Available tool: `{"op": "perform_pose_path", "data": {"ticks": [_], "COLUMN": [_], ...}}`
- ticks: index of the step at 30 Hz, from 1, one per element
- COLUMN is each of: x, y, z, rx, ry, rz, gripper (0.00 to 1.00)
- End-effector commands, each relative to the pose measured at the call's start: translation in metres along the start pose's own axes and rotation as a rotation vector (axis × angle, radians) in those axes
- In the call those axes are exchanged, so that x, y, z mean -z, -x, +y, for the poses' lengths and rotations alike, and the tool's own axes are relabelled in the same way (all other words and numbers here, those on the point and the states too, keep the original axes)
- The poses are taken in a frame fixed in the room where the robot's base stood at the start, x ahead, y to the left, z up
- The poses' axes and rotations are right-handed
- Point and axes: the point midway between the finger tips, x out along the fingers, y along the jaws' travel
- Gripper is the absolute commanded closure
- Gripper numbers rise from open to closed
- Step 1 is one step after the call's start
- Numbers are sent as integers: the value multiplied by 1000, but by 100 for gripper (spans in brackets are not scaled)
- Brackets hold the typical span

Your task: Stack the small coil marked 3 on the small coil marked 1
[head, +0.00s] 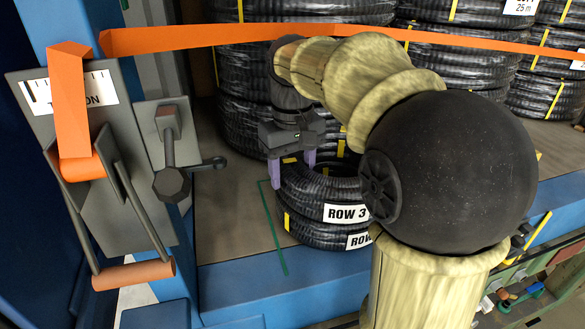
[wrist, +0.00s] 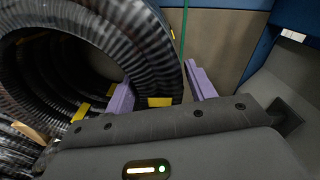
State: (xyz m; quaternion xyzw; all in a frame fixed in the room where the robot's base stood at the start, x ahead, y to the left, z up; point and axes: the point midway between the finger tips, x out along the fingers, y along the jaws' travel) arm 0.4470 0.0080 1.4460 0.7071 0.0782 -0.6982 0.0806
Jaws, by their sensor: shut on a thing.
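The small coil marked ROW 3 (head: 318,199) is black ribbed hose with yellow ties and a white label. It sits level directly over a second small coil (head: 300,232), roughly lined up with it. No gap shows between them. The lower coil's label reads ROW, its number hidden behind my arm. My gripper (head: 292,168) points down with its purple fingers astride the left rear part of the upper coil's ring. In the wrist view, the ring of the upper coil (wrist: 150,50) passes between the fingers (wrist: 162,88), and the gripper is shut on it.
Large wrapped coil stacks (head: 450,60) stand behind. A strap tensioner with a lever (head: 100,190) and a blue post stand at left. A green line (head: 272,230) marks the deck left of the coils. The blue deck edge (head: 240,285) lies in front.

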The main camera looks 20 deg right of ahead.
Motion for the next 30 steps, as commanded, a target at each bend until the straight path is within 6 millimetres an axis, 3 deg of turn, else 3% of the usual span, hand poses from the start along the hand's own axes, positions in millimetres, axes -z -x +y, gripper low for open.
{"op": "perform_pose_path", "data": {"ticks": [21,22,25,30], "x": [0,0,0,0], "y": [-3,-3,-3,-4], "z": [0,0,0,0], "rx": [-2,-2,-1,-1], "ry": [0,0,0,0], "rz": [3,3,2,1], "gripper": [100,39,20,20]}}
